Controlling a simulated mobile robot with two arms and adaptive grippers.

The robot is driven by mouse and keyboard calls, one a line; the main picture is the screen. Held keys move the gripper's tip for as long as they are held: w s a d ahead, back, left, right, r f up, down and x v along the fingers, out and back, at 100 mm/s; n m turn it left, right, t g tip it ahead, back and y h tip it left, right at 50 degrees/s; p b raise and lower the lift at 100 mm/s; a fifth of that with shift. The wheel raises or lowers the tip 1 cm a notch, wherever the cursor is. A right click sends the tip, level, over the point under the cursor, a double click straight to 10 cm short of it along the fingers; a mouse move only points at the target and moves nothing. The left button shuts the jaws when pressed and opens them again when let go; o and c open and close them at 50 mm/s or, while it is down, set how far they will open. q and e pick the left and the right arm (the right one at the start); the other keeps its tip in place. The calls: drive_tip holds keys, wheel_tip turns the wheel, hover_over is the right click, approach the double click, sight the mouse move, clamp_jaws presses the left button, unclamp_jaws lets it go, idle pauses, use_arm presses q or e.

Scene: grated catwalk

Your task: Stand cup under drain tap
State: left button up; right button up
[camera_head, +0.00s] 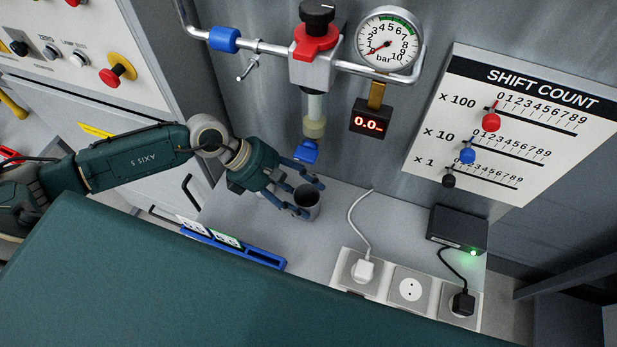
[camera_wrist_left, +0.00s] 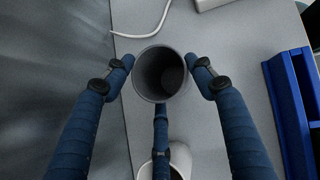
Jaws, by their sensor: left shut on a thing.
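A dark grey metal cup (camera_head: 309,203) is upright with its open mouth up, at the grey counter. I cannot tell whether its base touches the counter. My left gripper (camera_head: 306,198) is shut on the cup, with its blue fingers around the wall. In the left wrist view the cup (camera_wrist_left: 160,76) looks empty and sits between the fingertips. The drain tap (camera_head: 306,151), a blue piece below the filter bowl (camera_head: 315,122), is above and slightly left of the cup in the head view. My right gripper is not in view.
A pale rounded object (camera_wrist_left: 180,158) lies partly hidden behind the fingers. A blue rack (camera_head: 235,247) lines the counter's front left edge. A socket strip (camera_head: 408,289), white cable (camera_head: 362,225) and black box (camera_head: 457,229) are to the right. The counter (camera_head: 335,235) is clear around the cup.

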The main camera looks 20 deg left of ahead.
use_arm(q)
drive_tip(key=shift+w+d+r, duration=0.1)
drive_tip(key=shift+w+r, duration=0.05)
drive_tip(key=shift+w, duration=0.6)
drive_tip(key=w+p, duration=0.1)
drive_tip(key=w, duration=0.1)
drive_tip(key=shift+w, duration=0.35)
drive_tip(key=shift+f+p, duration=0.4)
drive_tip(key=shift+p, duration=0.2)
drive_tip(key=shift+f, duration=0.35)
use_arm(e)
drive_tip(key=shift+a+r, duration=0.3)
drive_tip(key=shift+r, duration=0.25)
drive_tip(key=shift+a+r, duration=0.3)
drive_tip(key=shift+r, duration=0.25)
use_arm(q)
drive_tip(key=shift+s, duration=0.1)
drive_tip(key=o, duration=0.8)
drive_tip(key=shift+o, duration=1.2)
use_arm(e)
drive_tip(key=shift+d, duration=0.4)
